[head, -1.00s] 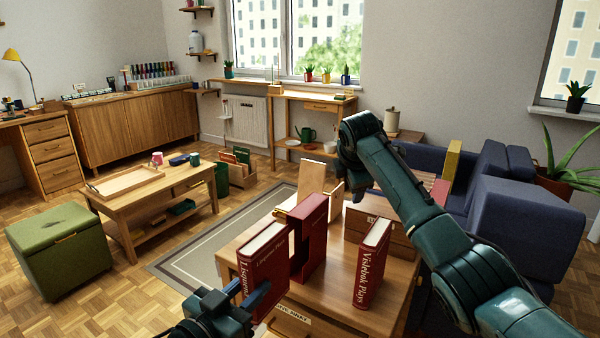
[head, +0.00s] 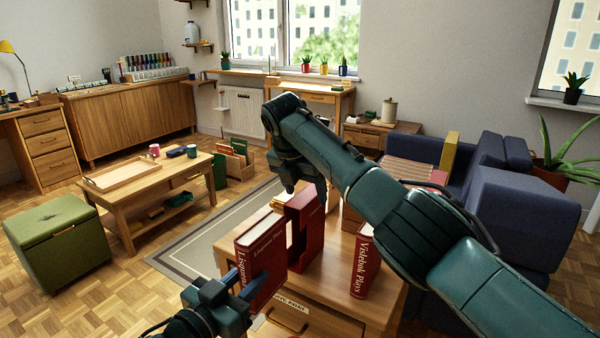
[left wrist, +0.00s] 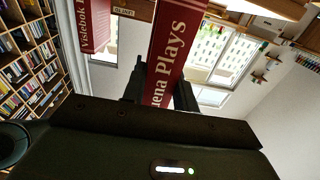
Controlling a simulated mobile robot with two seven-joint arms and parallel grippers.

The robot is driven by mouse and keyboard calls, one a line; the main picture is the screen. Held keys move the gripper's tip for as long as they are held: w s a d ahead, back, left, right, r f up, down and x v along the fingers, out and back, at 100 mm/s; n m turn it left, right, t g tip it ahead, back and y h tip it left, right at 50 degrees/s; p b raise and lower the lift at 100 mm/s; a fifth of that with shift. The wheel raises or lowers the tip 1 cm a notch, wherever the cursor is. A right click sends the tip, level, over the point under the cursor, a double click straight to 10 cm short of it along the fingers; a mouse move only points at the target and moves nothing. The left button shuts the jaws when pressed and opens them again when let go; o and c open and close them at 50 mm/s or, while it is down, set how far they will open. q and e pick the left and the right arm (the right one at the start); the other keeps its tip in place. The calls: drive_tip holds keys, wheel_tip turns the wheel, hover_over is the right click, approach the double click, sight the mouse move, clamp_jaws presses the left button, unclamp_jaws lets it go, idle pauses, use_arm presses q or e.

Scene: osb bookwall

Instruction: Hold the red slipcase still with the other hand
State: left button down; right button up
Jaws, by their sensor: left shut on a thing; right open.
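The red slipcase (head: 312,228) stands upright on the small wooden table in the head view. My right gripper (head: 305,192) is open at its top, coming down from above and behind. I cannot tell whether the fingers touch the slipcase. My left gripper (head: 246,283) is shut on a red book, Lisguena Plays (head: 262,262), upright just left of the slipcase. In the left wrist view, the same book (left wrist: 172,45) sits between the fingers of my left gripper (left wrist: 160,88).
Another red book, Vislebok Plays (head: 365,262), stands at the right on the wooden table (head: 335,275). My right arm hides the table's back. A blue sofa (head: 520,205) is at the right. A low table with a tray (head: 122,178) stands at the left.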

drive_tip(key=shift+x, duration=2.2)
drive_tip(key=shift+c, duration=0.4)
drive_tip(key=c, duration=1.1)
drive_tip(key=shift+o, duration=0.2)
